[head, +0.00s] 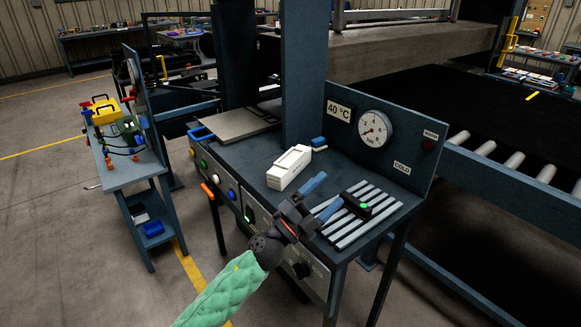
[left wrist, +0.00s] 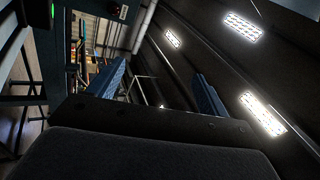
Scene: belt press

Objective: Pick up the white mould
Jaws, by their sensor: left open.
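The white mould (head: 289,168) is a long white block lying on the blue-grey press table, with small dark marks on its side. My left gripper (head: 333,187) is in front and to the right of the mould in the head view, with its blue fingers spread apart. Nothing is between the fingers. In the left wrist view the two fingers of the left gripper (left wrist: 160,72) are also apart and empty, and the mould does not show there. My right gripper is in neither view.
A slatted rack (head: 362,214) with a dark, green-topped item (head: 357,205) lies right of my gripper. A small blue block (head: 318,142) sits behind the mould. A panel with a gauge (head: 374,129) and an upright post (head: 305,80) rise behind. A metal plate (head: 234,125) lies left.

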